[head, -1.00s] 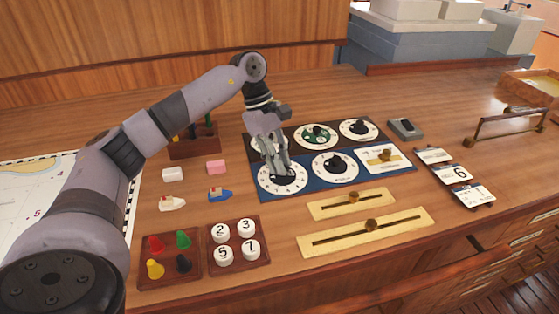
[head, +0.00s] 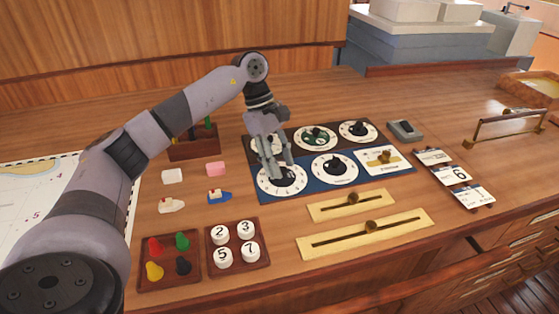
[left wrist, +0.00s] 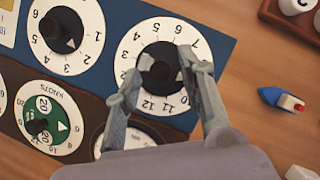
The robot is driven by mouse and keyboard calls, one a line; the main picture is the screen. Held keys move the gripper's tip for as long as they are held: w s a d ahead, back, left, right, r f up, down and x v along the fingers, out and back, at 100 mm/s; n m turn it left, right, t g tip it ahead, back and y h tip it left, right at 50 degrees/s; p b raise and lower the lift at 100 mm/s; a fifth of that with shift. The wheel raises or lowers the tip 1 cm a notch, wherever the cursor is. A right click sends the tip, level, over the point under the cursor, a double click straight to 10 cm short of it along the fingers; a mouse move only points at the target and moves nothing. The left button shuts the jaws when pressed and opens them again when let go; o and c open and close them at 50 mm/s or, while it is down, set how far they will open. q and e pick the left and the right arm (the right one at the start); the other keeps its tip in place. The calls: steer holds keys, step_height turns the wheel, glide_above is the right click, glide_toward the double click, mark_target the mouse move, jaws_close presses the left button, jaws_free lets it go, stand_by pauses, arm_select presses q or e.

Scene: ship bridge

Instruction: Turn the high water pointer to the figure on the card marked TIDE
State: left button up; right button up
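The white dial (left wrist: 128,50) under my left gripper has figures around its rim and a black knob (left wrist: 158,68) in the middle. In the head view this dial (head: 262,186) is at the front left of the dial panel. My left gripper (left wrist: 160,70) has its fingers apart, one on each side of the knob; I cannot tell whether they touch it. In the head view the left gripper (head: 280,173) points down over the dial and partly hides it. Three cards lie at the right: a top card (head: 431,156), a middle card (head: 461,175) showing 6, and a lower card (head: 480,200). Their small titles are unreadable.
Beside this dial are another black-knobbed dial (head: 335,178) and a green-centred dial (left wrist: 62,128). Brass slider plates (head: 320,207) lie in front. A tray of number discs (head: 240,268), coloured pegs (head: 183,240) and small model boats (head: 172,206) are to the left.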

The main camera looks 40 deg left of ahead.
arm_select(q)
steer(key=shift+r, duration=0.1)
steer(key=v, duration=1.1)
steer(key=shift+a+r, duration=0.25)
steer(key=shift+r, duration=0.1)
